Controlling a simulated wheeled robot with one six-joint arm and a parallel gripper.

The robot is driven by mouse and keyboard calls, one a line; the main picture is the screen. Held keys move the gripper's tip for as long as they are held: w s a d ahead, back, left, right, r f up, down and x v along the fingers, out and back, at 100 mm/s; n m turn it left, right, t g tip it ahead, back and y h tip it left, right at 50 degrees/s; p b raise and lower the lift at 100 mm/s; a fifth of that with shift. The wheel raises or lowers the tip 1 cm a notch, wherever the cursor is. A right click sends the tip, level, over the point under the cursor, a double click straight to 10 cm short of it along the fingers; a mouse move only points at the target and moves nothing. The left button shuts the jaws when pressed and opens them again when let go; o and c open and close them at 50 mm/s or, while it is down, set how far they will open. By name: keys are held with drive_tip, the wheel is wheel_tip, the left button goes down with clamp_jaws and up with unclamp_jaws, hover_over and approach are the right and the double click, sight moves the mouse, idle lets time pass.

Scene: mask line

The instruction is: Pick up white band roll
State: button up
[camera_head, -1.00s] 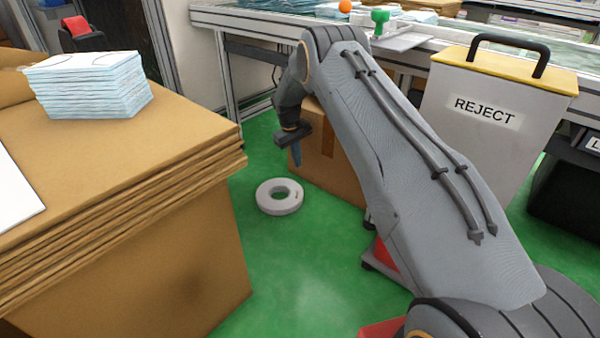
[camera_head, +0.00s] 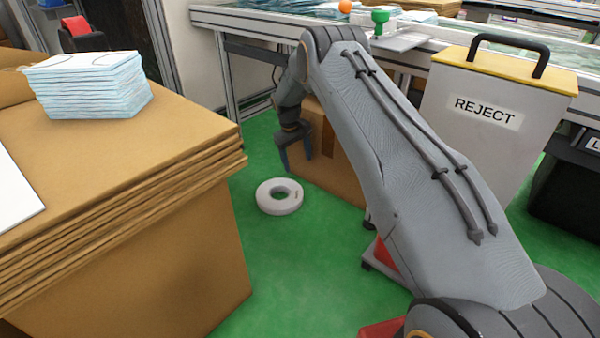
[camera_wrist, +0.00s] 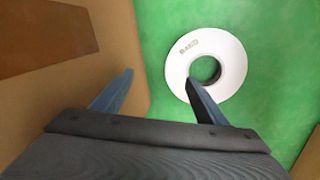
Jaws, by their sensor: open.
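The white band roll (camera_head: 279,196) lies flat on the green floor, between the stack of brown cardboard and a brown box. In the wrist view the white band roll (camera_wrist: 232,52) is a ring with a dark centre hole and small printing. My gripper (camera_head: 296,162) is above and behind the roll in the head view, pointing down, empty. In the wrist view my gripper (camera_wrist: 160,80) has its two fingers spread wide. The right fingertip overlaps the roll's hole in the picture; the left finger is over the brown box. I cannot tell the height of the fingertips above the roll.
The brown box (camera_head: 335,160) stands close behind my gripper and fills the left of the wrist view. The cardboard stack (camera_head: 190,240) stands left, carrying pale blue masks (camera_head: 90,88). A REJECT bin (camera_head: 485,140) stands right. Green floor (camera_head: 290,270) is free in front of the roll.

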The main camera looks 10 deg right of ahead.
drive_tip(key=shift+o, duration=1.1)
drive_tip(key=shift+r, duration=0.1)
